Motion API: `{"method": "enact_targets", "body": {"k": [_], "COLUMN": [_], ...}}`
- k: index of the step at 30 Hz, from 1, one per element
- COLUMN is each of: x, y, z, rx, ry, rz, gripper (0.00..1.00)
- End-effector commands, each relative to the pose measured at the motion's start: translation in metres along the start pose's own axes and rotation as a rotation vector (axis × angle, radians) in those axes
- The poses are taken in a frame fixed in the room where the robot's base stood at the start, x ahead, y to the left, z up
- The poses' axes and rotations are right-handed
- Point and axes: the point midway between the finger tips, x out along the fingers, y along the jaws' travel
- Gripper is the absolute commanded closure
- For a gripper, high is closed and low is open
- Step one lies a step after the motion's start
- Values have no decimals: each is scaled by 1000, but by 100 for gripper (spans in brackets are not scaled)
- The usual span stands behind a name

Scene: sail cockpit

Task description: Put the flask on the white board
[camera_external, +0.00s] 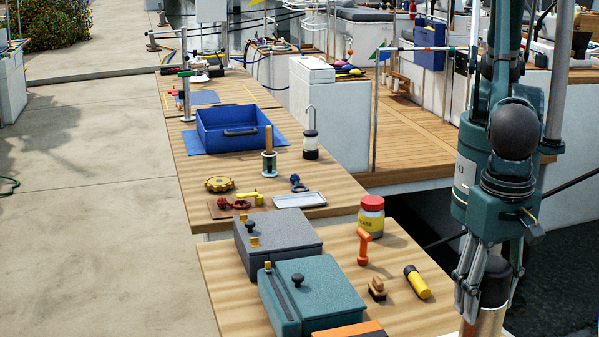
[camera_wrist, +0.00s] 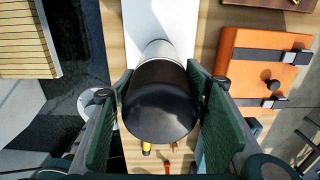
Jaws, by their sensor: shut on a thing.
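The flask has a black cap and a steel body; the flask (camera_external: 494,296) is at the lower right of the external view, its bottom cut off by the frame. My gripper (camera_external: 484,287) points down and is shut around its upper part. In the wrist view the black cap of the flask (camera_wrist: 160,105) fills the space between the pads of my gripper (camera_wrist: 160,118). The white board (camera_wrist: 165,16) lies on the wooden table beyond the flask's lower end. Whether the flask touches the board is hidden.
An orange case (camera_wrist: 262,62) lies right of the board in the wrist view. On the near table are a teal case (camera_external: 320,290), a grey case (camera_external: 280,240), a red-lidded yellow jar (camera_external: 371,216), an orange tool (camera_external: 363,246), a brush (camera_external: 377,289) and a yellow-black cylinder (camera_external: 417,282).

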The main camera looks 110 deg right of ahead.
Motion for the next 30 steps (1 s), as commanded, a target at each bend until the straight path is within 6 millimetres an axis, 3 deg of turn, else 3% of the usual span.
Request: {"method": "enact_targets", "body": {"k": [9,10,13,30], "x": [4,4,3,-5], "y": [0,0,0,0], "z": [0,0,0,0], "rx": [0,0,0,0], "ry": [0,0,0,0], "rz": [0,0,0,0], "gripper": [85,53,40,40]}}
